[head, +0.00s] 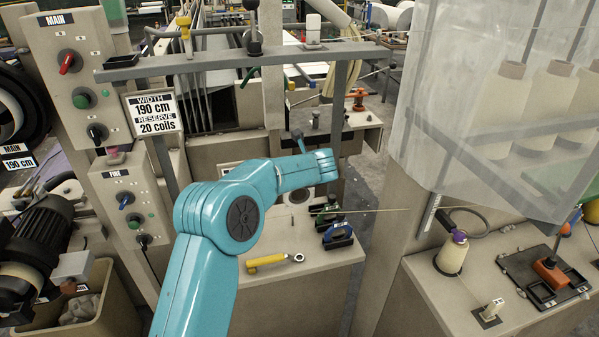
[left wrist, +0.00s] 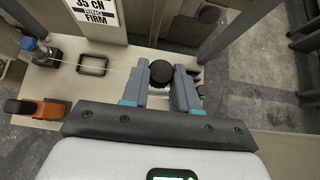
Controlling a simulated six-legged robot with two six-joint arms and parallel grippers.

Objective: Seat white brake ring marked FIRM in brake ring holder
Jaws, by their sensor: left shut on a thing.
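My left gripper (left wrist: 162,82) is shut in the left wrist view, with a dark round thing (left wrist: 160,71) between its fingers. I cannot tell whether this belongs to a white ring; no FIRM mark shows on it. In the head view my teal left arm hides the fingers. A sign (left wrist: 95,12) reads 35 CN, RING, FIRM. Below it, a black square frame (left wrist: 92,64) lies on a pale surface, left of the fingers and apart from them. I cannot tell whether it is the holder. A small white tagged piece (head: 490,309) stands on a dark square at the head view's lower right.
A thin yarn crosses the wrist view from a blue-topped piece (left wrist: 28,44); an orange piece (left wrist: 38,108) lies left. The head view shows a yellow-handled wrench (head: 272,260), a blue piece (head: 338,236), a dark tray (head: 548,276), a yarn cone (head: 452,254) and an overhead bar (head: 220,60).

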